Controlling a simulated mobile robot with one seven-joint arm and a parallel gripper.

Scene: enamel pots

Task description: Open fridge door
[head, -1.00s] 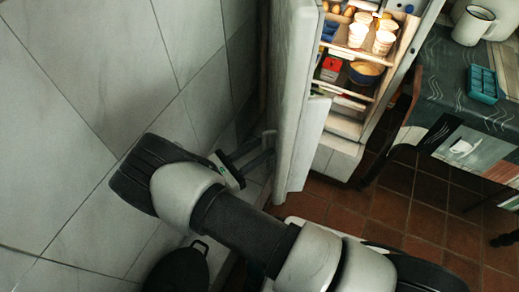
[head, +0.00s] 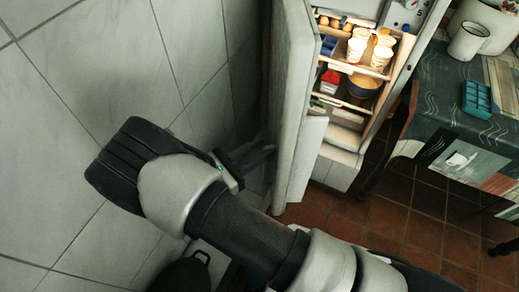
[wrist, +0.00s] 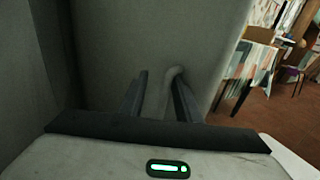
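The fridge door (head: 293,95) stands swung open in the head view, seen nearly edge-on. The fridge interior (head: 350,70) is lit and shows beyond it. My gripper (head: 268,150) is at the outer face of the door, on its left side. In the wrist view the two dark fingers (wrist: 161,98) are apart, with a grey curved door handle (wrist: 168,92) between them. A gap shows beside the handle, so the fingers do not appear closed on it. Finger contact with the door (wrist: 185,45) cannot be told.
A tiled wall (head: 90,80) is close on the left of the arm. A table (head: 440,110) with a blue-green tray (head: 478,98) and a white mug (head: 467,41) stands at the right. A dark round-bodied object (head: 182,275) is below my arm. Brown tiled floor (head: 385,220) is open between fridge and table.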

